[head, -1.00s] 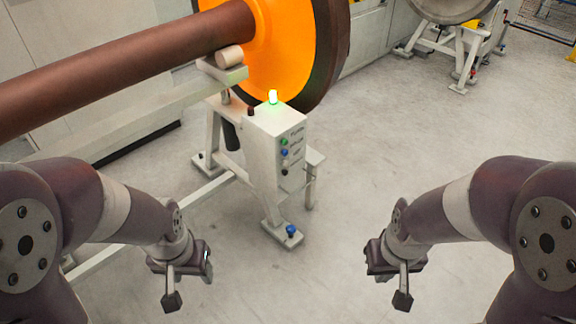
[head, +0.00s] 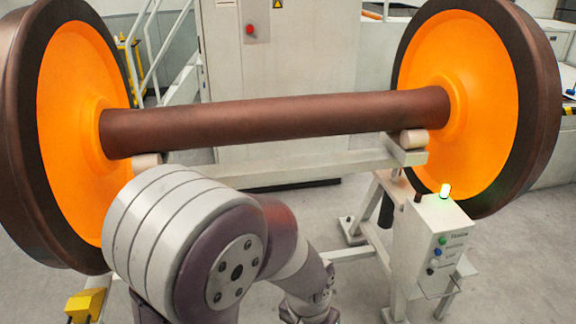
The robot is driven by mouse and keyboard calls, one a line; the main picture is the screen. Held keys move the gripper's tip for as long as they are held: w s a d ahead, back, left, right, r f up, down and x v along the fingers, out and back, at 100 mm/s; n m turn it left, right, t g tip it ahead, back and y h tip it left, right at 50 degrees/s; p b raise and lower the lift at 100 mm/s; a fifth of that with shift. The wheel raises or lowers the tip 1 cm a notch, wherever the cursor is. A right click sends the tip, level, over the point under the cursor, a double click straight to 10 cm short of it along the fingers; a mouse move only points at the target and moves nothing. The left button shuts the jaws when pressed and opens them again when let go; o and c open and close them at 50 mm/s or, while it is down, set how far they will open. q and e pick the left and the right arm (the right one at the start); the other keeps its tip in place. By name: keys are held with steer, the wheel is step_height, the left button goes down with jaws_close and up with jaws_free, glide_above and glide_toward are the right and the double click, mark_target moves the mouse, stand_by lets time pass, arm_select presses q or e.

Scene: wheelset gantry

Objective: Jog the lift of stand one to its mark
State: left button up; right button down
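A pale stand (head: 300,169) carries a wheelset with a brown axle (head: 280,117) and two orange-faced wheels. The axle lies across rollers (head: 412,139) at the crossbeam's ends. A white control box (head: 428,235) at the stand's right has a lit green lamp (head: 445,190) on top and green, blue and dark buttons on its face; its lettering is too small to read. A dark cylinder (head: 386,212) hangs below the crossbeam. I cannot make out a lift mark. My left gripper (head: 308,316) is at the bottom edge, cut off, left of and apart from the box. My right gripper is out of view.
A grey cabinet (head: 285,60) with a red button stands behind the axle. Pale stair rails (head: 168,45) are at back left. A yellow block (head: 85,305) is at bottom left. Bare floor (head: 510,270) lies right of the control box.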

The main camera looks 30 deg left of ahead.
arm_select(q)
jaws_close()
stand_by(1.7)
